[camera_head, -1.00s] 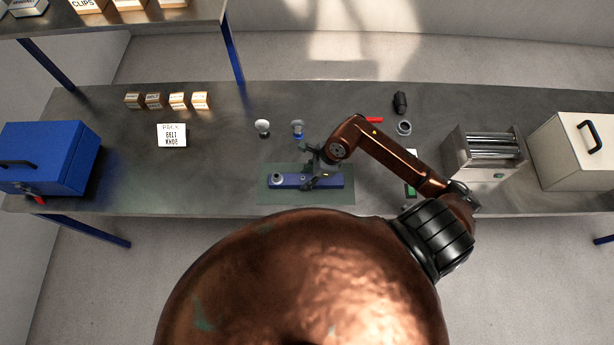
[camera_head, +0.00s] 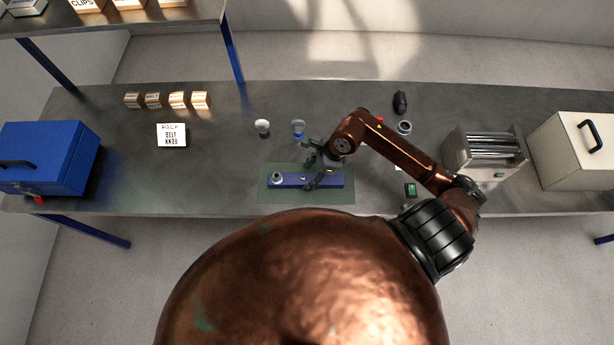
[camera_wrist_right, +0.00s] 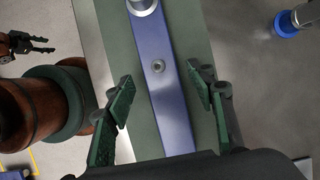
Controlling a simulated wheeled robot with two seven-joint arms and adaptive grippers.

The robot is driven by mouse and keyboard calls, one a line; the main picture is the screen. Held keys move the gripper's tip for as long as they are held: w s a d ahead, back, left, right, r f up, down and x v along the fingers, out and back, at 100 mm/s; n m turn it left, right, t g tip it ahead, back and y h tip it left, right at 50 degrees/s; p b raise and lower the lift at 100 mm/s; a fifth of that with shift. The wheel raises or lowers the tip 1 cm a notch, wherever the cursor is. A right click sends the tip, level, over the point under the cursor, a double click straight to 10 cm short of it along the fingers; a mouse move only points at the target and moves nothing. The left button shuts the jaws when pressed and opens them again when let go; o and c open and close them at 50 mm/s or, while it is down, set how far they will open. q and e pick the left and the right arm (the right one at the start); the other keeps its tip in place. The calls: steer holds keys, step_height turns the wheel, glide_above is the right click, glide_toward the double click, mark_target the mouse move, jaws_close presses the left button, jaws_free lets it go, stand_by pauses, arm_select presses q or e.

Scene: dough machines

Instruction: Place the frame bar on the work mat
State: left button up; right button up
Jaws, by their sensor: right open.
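The frame bar (camera_head: 285,181) is a long blue bar with a metal ring at its left end. It lies flat on the green work mat (camera_head: 300,198). My right gripper (camera_head: 318,176) is open, low over the right part of the bar. In the right wrist view, the bar (camera_wrist_right: 168,100) runs between the two spread green-padded fingers, with a gap on each side. I cannot tell the exact height of the fingertips. My left gripper (camera_wrist_right: 28,42) shows only at the top left of the right wrist view, with its fingers apart and empty.
Two knobs, one white (camera_head: 262,127) and one blue-based (camera_head: 298,129), stand behind the mat. A roller machine (camera_head: 486,150) and a cream box (camera_head: 575,150) stand right, a blue box (camera_head: 48,158) left.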

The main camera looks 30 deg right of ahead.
steer(key=v, duration=0.9)
steer(key=shift+s+r+b, duration=0.15)
steer(key=shift+r+b, duration=0.15)
steer(key=shift+b, duration=0.05)
